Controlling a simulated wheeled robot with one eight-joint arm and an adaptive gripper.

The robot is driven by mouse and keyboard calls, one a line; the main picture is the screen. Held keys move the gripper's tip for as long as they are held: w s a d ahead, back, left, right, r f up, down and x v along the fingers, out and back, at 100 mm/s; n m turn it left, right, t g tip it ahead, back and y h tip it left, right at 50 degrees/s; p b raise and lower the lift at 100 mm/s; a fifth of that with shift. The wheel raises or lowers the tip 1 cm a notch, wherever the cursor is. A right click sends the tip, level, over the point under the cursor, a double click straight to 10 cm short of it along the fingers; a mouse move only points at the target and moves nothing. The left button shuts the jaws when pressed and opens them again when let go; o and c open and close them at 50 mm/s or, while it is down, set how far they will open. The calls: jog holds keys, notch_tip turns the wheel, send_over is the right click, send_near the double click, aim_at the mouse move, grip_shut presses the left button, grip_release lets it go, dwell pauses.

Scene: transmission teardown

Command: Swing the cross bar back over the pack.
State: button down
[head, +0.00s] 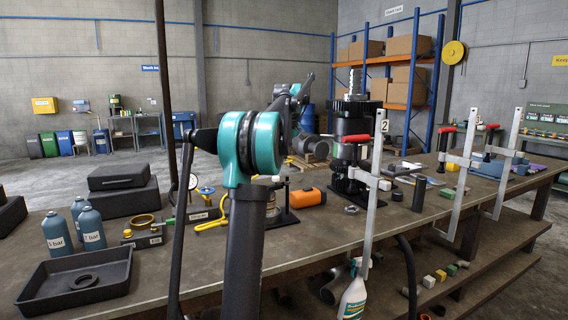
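The pack (352,122) is a dark, upright stack of round parts on the bench, with a light ribbed shaft (355,82) rising from its top. The shaft's top looks uncovered. I cannot pick out the cross bar for certain; a dark, flat bar-like piece (403,169) shows low at the pack's right side. An upright clamp with a red handle (357,138) stands in front and hides part of the pack. My arm with teal joints fills the middle foreground and reaches toward the pack's left side. My gripper is hidden behind my arm, so its fingers do not show.
More upright bar clamps (458,180) stand along the bench's front edge to the right. A spray bottle (353,298) is below the front edge.

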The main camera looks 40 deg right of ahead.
jog(key=a+x, duration=0.1)
jog(key=x, duration=0.7)
jog(key=shift+s+d+f, duration=0.1)
jog(key=shift+s, duration=0.9)
jog(key=shift+s+d+f, duration=0.1)
jog(key=shift+s, duration=0.85)
jog(key=shift+s+a, duration=0.1)
jog(key=shift+s, duration=0.55)
notch_tip(320, 180, up, 10)
jog(key=shift+w+f, duration=0.25)
jog(key=shift+w, duration=0.05)
